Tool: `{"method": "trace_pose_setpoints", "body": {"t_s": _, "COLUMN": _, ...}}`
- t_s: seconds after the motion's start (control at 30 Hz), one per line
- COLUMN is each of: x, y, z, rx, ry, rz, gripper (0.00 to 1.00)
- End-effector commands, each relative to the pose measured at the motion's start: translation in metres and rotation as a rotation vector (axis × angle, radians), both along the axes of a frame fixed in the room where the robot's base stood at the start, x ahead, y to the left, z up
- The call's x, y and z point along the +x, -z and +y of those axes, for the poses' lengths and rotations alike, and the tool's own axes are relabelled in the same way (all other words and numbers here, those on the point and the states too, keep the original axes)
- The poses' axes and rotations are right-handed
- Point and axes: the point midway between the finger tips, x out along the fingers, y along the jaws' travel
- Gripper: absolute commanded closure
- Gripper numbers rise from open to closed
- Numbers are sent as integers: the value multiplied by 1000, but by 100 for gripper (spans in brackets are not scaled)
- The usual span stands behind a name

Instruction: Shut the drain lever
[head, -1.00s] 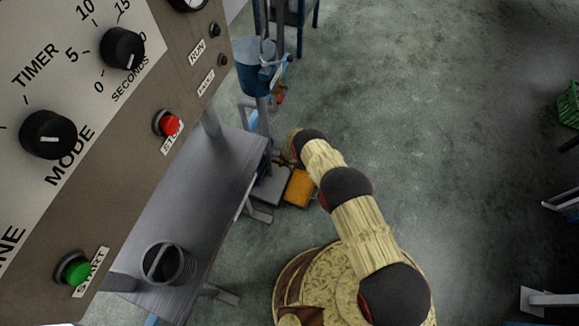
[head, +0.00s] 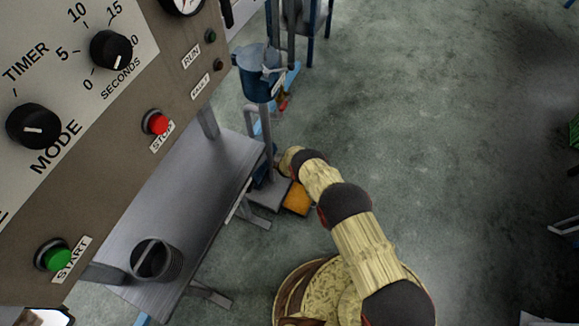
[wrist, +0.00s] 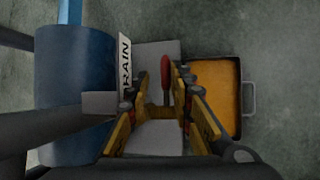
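The drain lever (wrist: 165,73) has a red handle that points up the picture in the wrist view. A white plate with letters reading "RAIN" (wrist: 126,58) sits just left of it. My gripper (wrist: 158,80) is open, its yellow fingers apart on either side of the red handle, with visible gaps. I cannot tell whether either finger touches it.
A blue cylinder (wrist: 72,85) stands close left of my gripper. An orange-filled tray (wrist: 212,95) lies on the floor to the right. The metal table (head: 185,205) and control panel (head: 110,150) are on the left.

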Motion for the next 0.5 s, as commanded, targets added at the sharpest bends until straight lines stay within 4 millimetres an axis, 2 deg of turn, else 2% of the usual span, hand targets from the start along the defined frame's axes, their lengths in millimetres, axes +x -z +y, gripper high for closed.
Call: {"method": "trace_pose_setpoints", "body": {"t_s": 0.5, "x": -4, "y": -1, "z": -3, "rx": -2, "ry": 3, "rz": 5, "gripper": 72}}
